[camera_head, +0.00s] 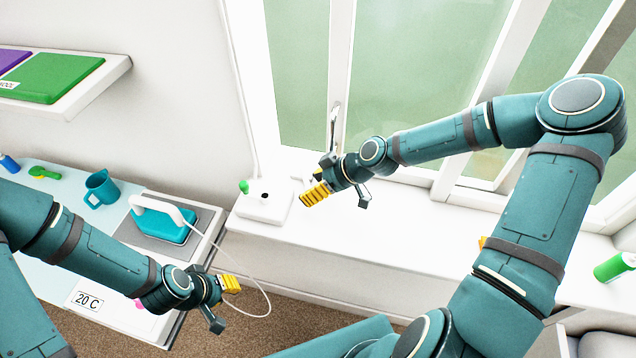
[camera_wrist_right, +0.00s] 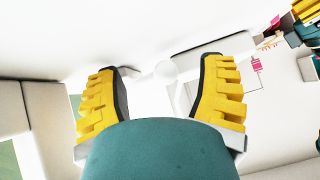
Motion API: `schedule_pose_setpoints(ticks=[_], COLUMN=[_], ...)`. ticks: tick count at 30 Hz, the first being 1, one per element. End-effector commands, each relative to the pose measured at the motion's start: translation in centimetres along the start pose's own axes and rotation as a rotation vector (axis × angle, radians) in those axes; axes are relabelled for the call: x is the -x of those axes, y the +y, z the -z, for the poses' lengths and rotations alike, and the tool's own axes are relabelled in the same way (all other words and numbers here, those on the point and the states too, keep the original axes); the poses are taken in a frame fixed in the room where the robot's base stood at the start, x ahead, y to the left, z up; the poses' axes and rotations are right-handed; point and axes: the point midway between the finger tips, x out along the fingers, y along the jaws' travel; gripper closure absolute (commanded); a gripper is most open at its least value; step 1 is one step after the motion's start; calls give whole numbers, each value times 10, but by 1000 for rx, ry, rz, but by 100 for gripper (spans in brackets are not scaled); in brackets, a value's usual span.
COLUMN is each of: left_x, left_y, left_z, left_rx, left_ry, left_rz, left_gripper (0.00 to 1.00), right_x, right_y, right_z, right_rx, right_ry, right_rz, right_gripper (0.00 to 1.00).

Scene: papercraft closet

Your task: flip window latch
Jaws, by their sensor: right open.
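The window latch (camera_head: 334,124) is a thin grey upright handle on the white window frame, just above my right gripper in the head view. The wrist and gripper cover the area around its lower end. My right gripper (camera_head: 337,198) is open and appears empty over the window sill. Its two yellow fingers (camera_wrist_right: 160,100) stand apart in the right wrist view, where I cannot make out the latch. My left gripper (camera_head: 227,303) has its fingers spread, near the right edge of the ironing surface, and appears empty.
A white box (camera_head: 264,207) with a cable stands on the sill (camera_head: 400,240) left of my right gripper. A teal iron (camera_head: 163,224) and a teal mug (camera_head: 101,188) are at left. A green can (camera_head: 614,267) is at far right. The middle sill is clear.

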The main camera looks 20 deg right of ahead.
Motion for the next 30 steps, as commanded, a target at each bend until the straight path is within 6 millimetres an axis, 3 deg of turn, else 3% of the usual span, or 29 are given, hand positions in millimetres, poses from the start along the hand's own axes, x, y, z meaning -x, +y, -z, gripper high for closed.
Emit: schedule_pose_setpoints(ticks=[5, 21, 30], left_x=[0, 0, 0], left_y=[0, 0, 0], left_z=[0, 0, 0], left_rx=[0, 0, 0], left_ry=[0, 0, 0], left_rz=[0, 0, 0], left_gripper=[73, 73, 73], right_x=[13, 98, 118], right_y=[1, 1, 0], right_z=[0, -1, 0], right_rx=[-2, -2, 1], right_ry=[1, 1, 1], right_rz=[-3, -5, -2], right_gripper=[31, 31, 31])
